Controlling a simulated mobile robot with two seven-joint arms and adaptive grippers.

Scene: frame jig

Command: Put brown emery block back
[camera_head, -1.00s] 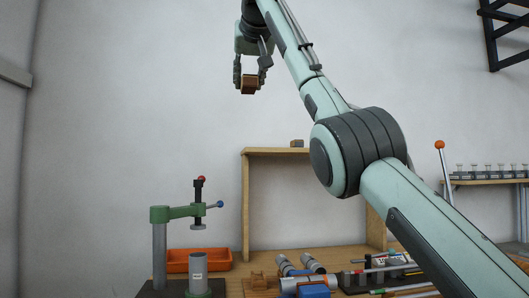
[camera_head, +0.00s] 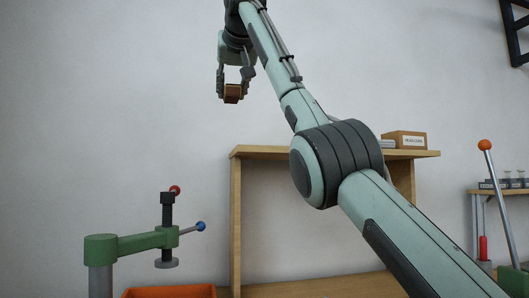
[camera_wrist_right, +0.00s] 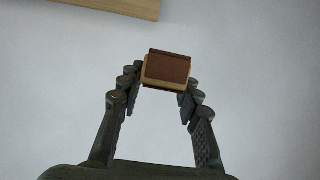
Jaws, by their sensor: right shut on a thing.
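My right gripper (camera_head: 233,92) is high in front of the wall, up and left of the wooden shelf unit (camera_head: 236,215). Its fingers are shut on a brown emery block (camera_head: 232,94), held clear of every surface. In the right wrist view the block (camera_wrist_right: 167,69) sits between the fingertips of the gripper (camera_wrist_right: 164,84), with a dark brown face and lighter tan edge. My left gripper is not in view.
A cardboard box (camera_head: 405,140) stands on the shelf's top board at the right. My right arm covers the board's middle. A green press (camera_head: 140,243) and orange tray (camera_head: 170,292) are lower left. A lever with an orange knob (camera_head: 485,146) is at the right.

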